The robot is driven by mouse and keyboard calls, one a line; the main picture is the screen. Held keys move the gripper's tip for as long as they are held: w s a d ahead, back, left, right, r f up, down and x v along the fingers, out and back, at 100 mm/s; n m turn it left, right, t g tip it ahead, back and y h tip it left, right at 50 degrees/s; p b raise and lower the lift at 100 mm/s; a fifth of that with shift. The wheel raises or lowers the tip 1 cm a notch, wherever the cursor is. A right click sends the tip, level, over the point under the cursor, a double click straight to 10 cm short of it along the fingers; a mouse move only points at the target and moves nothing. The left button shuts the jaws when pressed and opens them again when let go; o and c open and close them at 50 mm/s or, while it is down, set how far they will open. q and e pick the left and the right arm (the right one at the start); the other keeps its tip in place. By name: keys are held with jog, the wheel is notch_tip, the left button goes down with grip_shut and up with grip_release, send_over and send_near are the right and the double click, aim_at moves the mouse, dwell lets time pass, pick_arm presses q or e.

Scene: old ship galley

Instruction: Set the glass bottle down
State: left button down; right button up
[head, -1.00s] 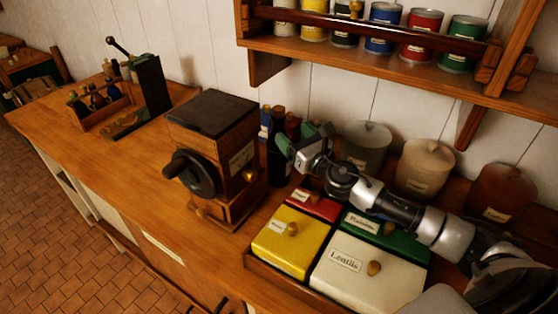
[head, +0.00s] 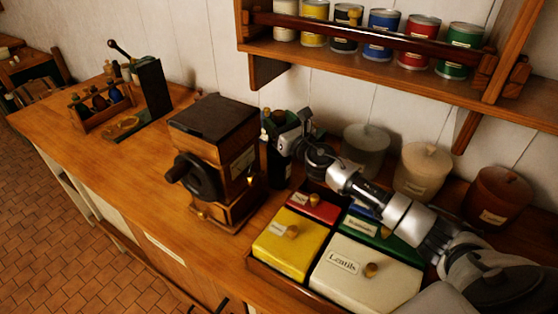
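A dark glass bottle (head: 280,167) stands on the wooden counter just right of the coffee grinder, which hides part of its left side. My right gripper (head: 277,124) is at the bottle's upper part, reaching in from the right above the boxes. Its greenish fingers overlap the bottle's neck and the items behind it. I cannot tell whether they are closed on the neck or only around it. My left gripper is not in view.
The coffee grinder (head: 213,163) stands close left of the bottle. Lidded boxes, one yellow (head: 283,256) and one white (head: 345,282), lie in front right. Canisters (head: 423,172) line the wall under a shelf (head: 400,75). The counter left is partly clear.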

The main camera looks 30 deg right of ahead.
grip_shut()
jog(key=shift+w+r, duration=0.1)
dwell(0.3)
